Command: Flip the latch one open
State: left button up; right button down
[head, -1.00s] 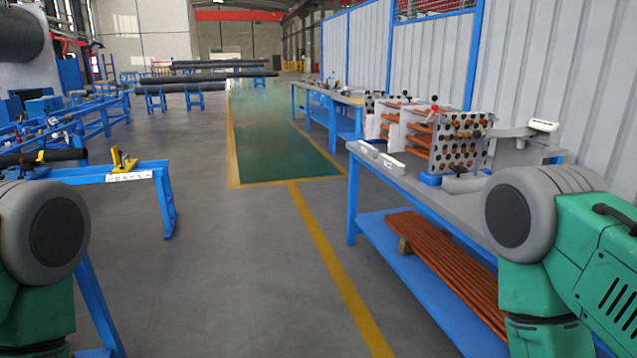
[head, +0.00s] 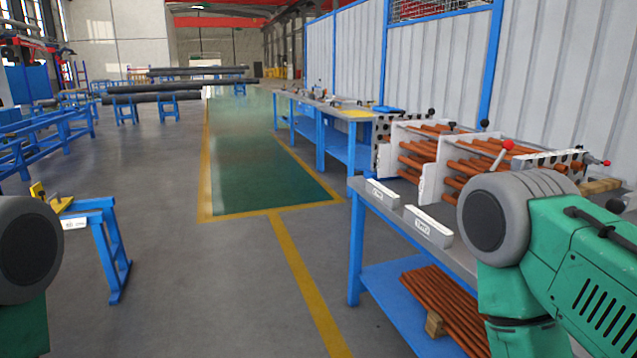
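On the workbench at the right of the head view stands a rig of copper-coloured tubes (head: 418,162) held between pale perforated plates. A lever with a red knob (head: 508,146) rises at its near side. Black knobs (head: 484,124) show behind it, and another red knob (head: 606,163) is at the far right. I cannot tell which of these, if any, is latch one. My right arm hides the near end of the rig. Neither gripper is in view; only upper parts of my arms show at the left and right edges.
The blue-framed workbench (head: 355,262) stands close at my right, with copper rods (head: 440,305) on its lower shelf. A blue stand (head: 112,245) is at the left. The grey floor and green walkway (head: 265,175) ahead are clear.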

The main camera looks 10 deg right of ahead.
aim_at(402, 113)
jog(key=i, duration=2.5)
jog(key=z, duration=0.35)
